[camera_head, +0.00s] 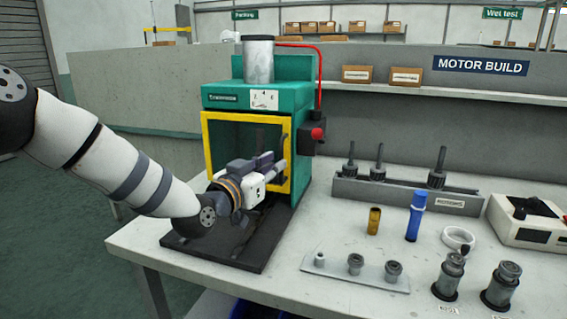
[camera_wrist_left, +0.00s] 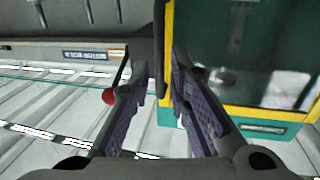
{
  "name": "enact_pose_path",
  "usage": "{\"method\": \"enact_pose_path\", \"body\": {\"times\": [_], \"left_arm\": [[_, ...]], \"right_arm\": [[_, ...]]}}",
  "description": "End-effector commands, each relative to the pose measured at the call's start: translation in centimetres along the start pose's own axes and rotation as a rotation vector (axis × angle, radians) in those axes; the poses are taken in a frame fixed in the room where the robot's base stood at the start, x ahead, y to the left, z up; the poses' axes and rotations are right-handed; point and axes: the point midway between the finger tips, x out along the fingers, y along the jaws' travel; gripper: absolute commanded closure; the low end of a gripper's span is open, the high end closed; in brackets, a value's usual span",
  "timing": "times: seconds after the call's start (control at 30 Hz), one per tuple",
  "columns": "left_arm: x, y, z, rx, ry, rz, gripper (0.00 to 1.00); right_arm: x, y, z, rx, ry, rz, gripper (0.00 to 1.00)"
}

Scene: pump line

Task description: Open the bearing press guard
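The teal bearing press (camera_head: 218,98) stands on the bench at the middle left. Its guard is a clear panel in a yellow frame (camera_head: 206,140), which looks closed across the front. A dark upright handle (camera_head: 286,143) is on the guard's right side. My left gripper (camera_head: 277,162) is in front of the guard by this handle. In the left wrist view, the open fingers (camera_wrist_left: 161,72) point at the guard's yellow edge (camera_wrist_left: 168,50). The dark handle (camera_wrist_left: 158,55) shows between their tips; whether they touch it I cannot tell. My right gripper is not in view.
A control box with a red button (camera_head: 317,134) sits on the press's right side. A dark base plate (camera_head: 190,246) lies in front of the press.

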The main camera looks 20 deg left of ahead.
Motion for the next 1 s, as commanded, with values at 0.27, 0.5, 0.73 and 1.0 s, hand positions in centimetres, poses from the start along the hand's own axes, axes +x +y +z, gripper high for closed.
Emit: {"method": "enact_pose_path", "body": {"times": [0.27,0.5,0.73,1.0], "left_arm": [[4.0,0.0,0.3,-0.001,-0.003,-0.001,0.83],[4.2,0.0,0.0,-0.001,-0.002,0.0,0.83],[4.2,0.0,0.0,-0.001,-0.001,0.0,1.0],[4.0,0.0,0.0,-0.002,-0.002,0.015,1.0]], "right_arm": [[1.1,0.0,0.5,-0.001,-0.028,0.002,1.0],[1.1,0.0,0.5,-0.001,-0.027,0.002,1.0],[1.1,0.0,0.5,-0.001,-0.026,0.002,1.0],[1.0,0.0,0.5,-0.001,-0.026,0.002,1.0]]}}
